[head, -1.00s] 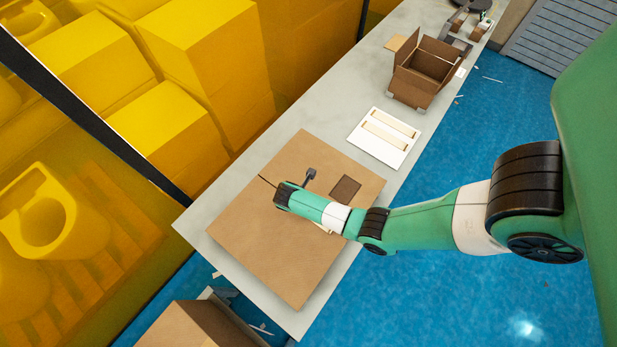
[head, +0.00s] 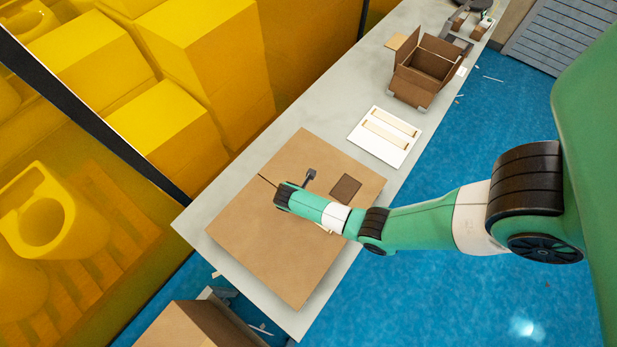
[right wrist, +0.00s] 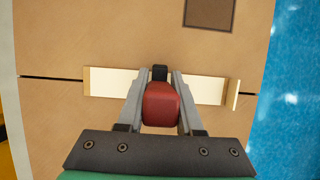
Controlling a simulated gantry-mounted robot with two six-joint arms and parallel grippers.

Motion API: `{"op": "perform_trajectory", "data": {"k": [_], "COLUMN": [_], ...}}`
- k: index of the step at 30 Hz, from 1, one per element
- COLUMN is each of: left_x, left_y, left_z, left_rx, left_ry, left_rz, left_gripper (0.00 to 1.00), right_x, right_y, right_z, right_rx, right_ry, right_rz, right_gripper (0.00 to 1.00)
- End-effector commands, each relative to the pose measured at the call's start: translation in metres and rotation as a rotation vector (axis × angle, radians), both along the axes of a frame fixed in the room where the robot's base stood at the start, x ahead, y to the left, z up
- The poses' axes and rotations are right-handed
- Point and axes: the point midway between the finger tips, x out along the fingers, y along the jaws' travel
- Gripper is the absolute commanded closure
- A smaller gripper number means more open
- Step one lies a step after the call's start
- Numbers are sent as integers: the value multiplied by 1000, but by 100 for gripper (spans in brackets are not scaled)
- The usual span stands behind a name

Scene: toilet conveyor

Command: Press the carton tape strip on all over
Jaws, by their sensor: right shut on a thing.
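The cream tape strip (right wrist: 208,89) lies across the dark seam of the closed carton (right wrist: 60,120). Its tan left end looks flat, and a pale piece at its right end looks turned up near the carton's edge. My right gripper (right wrist: 160,100) is shut on a red tool with a black tip (right wrist: 160,108), directly over the middle of the strip and hiding it there. I cannot tell if the tool touches the strip. In the head view the carton (head: 255,245) lies on the grey table, and my right arm hides the fingers and most of the strip. My left gripper is not in view.
A white board with two more strips (head: 367,149) lies behind the carton. Further back stands an open brown box (head: 430,64). A dark square patch (head: 345,187) is on the carton's top. Another box (head: 185,325) is below the table's front end.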

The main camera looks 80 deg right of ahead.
Motion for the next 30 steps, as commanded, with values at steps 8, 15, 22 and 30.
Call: {"op": "perform_trajectory", "data": {"k": [8,15,22,30], "left_x": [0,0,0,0], "left_y": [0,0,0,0], "left_z": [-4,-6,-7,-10], "left_rx": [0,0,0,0], "left_ry": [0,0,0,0], "left_rz": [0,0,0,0], "left_gripper": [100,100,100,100], "right_x": [0,0,0,3], "right_y": [0,0,0,-1], "right_z": [-5,-8,-9,-11], "right_rx": [-1,-1,0,0], "right_ry": [-1,-1,-1,-1], "right_rz": [-1,-1,0,0], "right_gripper": [100,100,100,100]}}
